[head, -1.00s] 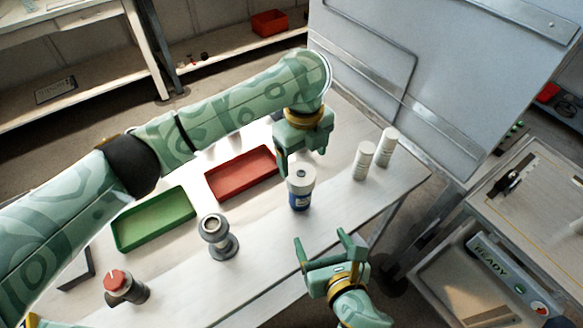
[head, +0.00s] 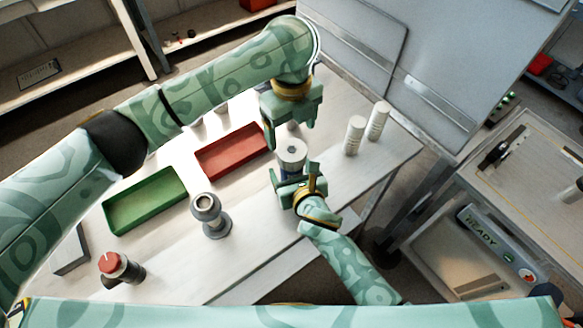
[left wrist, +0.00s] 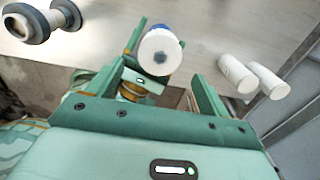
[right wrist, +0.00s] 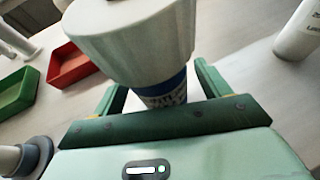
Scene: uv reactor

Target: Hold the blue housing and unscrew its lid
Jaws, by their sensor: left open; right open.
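The blue housing with its white lid (head: 291,151) stands upright on the table; its blue body is mostly hidden by my right gripper in the head view. The lid's top, with a dark centre fitting, faces the left wrist view (left wrist: 160,52). My left gripper (head: 288,136) is open above the lid, pointing down, with its fingers apart. My right gripper (head: 296,174) is open low at the near side of the housing. In the right wrist view the blue body (right wrist: 166,92) shows between the open fingers, under the large white lid (right wrist: 135,42); contact cannot be told.
Two white bottles (head: 354,136) (head: 377,121) stand to the right. A red tray (head: 232,152) and a green tray (head: 146,202) lie to the left. A grey metal spool-like part (head: 210,216) and a red-topped part (head: 120,267) stand nearer the front left.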

